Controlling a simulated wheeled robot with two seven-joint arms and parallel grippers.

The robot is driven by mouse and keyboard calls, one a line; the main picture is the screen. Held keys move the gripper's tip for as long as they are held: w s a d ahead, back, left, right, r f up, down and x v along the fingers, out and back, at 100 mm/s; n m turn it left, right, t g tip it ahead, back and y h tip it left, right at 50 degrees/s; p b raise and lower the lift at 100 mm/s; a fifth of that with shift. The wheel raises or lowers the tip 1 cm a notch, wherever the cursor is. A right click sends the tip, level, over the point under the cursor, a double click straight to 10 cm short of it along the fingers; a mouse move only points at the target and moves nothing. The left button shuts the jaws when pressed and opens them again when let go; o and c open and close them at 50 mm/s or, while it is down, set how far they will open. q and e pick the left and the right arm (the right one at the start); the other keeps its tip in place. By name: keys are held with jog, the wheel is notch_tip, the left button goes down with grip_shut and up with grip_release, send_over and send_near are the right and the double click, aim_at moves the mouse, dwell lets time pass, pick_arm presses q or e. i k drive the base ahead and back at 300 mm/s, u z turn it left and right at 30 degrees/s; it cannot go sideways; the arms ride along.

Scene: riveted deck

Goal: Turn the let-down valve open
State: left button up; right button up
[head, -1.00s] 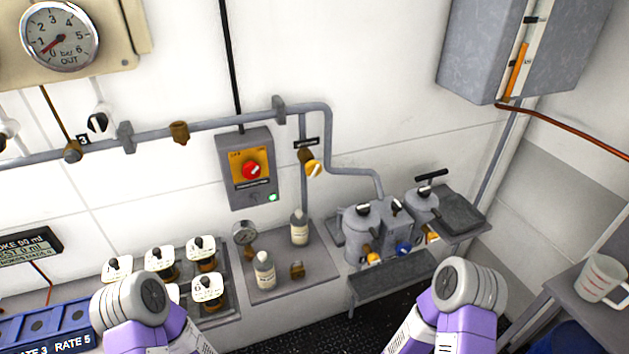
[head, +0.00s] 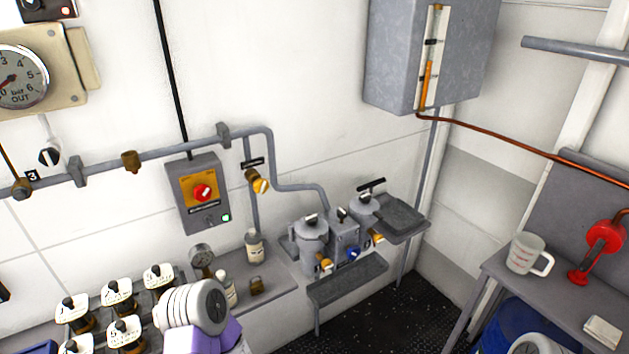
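A small valve with a yellow-and-white knob (head: 260,185) sits on the vertical pipe right of the grey switch box, under a dark label (head: 252,163) too small to read. I cannot tell from the label whether it is the let-down valve. More small valves show on the grey canister unit (head: 313,240): a yellow knob (head: 326,265), a blue knob (head: 352,254) and another yellow one (head: 377,238). Neither of my grippers is in view; only upper parts of my arms show at the bottom edge.
The switch box (head: 203,193) has a red knob and a lit green lamp. A shelf (head: 275,278) holds a gauge (head: 201,257) and bottles. Several white-labelled taps stand lower left. At right, a bench (head: 560,292) carries a measuring jug (head: 524,254) and a red hand pump (head: 604,238).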

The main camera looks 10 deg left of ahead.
aim_at(261, 185)
jog(key=z, duration=0.1)
jog(key=i, duration=0.75)
jog(key=u, duration=1.95)
